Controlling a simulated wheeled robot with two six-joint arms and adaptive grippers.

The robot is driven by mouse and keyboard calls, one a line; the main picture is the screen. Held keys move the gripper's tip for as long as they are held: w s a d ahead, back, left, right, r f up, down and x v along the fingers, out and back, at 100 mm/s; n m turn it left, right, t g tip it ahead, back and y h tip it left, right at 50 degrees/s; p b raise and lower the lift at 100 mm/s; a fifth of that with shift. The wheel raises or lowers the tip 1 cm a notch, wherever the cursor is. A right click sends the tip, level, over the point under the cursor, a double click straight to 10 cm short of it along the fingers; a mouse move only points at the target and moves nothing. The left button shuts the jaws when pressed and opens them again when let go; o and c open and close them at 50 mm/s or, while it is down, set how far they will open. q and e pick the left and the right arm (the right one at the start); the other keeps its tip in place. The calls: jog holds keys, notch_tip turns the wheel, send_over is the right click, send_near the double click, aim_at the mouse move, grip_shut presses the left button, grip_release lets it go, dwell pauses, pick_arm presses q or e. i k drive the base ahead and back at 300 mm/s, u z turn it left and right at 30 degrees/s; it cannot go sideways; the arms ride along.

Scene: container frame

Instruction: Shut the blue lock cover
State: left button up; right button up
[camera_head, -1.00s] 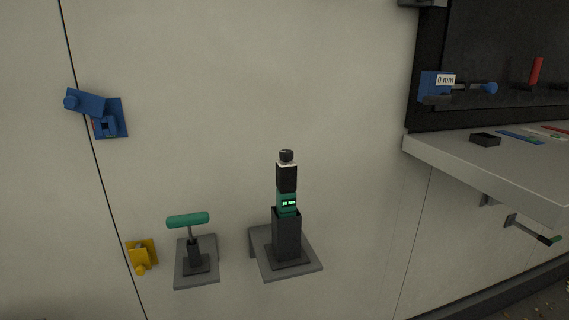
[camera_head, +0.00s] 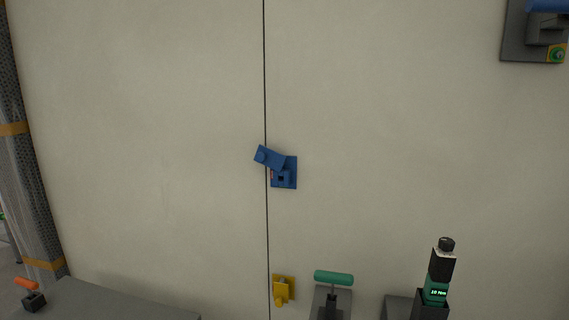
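The blue lock cover (camera_head: 269,157) is on the pale wall near the middle of the head view. It is tilted up to the left, swung off its blue base plate (camera_head: 291,172). A small dark opening shows in the lock body below the cover, so the cover stands open. Neither of my grippers is in the head view, and nothing touches the lock.
Below the lock is a yellow fitting (camera_head: 283,289). To its right are a green T-handle tool (camera_head: 333,278) and a black and green tool with a display (camera_head: 437,280). A grey surface (camera_head: 110,302) with an orange-handled item (camera_head: 28,289) is at lower left. The wall around the lock is clear.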

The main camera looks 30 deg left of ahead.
aim_at(265, 155)
jog(key=z, duration=2.1)
jog(key=k, duration=0.7)
jog(key=u, duration=1.5)
